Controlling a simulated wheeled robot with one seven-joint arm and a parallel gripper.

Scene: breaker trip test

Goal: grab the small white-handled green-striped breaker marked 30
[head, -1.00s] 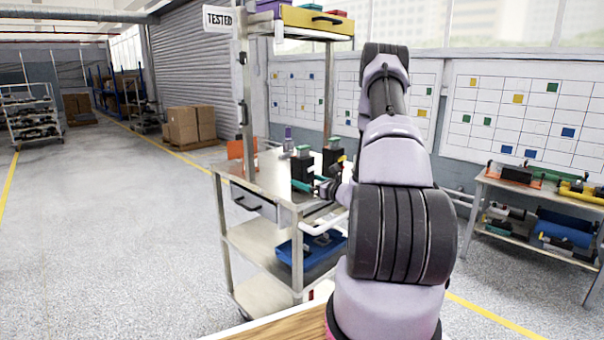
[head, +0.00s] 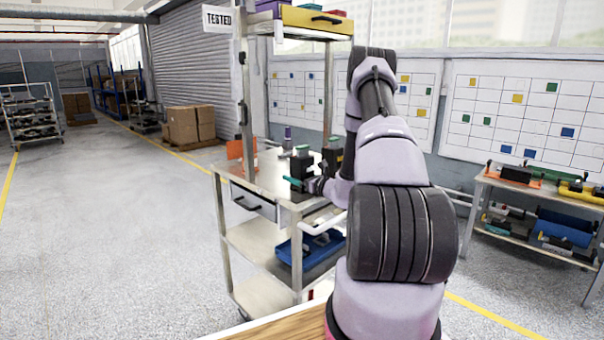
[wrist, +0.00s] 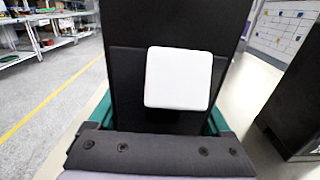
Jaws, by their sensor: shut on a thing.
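A black breaker (head: 301,165) with a green top stands at the cart's top shelf in the head view. My gripper (head: 299,182) is at its lower front, with a teal finger showing at its left. In the wrist view, a black breaker body with a square white handle (wrist: 178,78) fills the middle. The teal fingers of my gripper (wrist: 157,120) are on both sides of this body, shut on it. I cannot read a 30 or make out a green stripe. Whether the breaker touches the shelf cannot be told.
A second black breaker (head: 333,157) stands close to the right on the cart's top shelf (head: 262,180). An orange piece (head: 236,149) is at the left, by the cart's post. A blue tray (head: 308,249) lies on a lower shelf. Floor left of the cart is clear.

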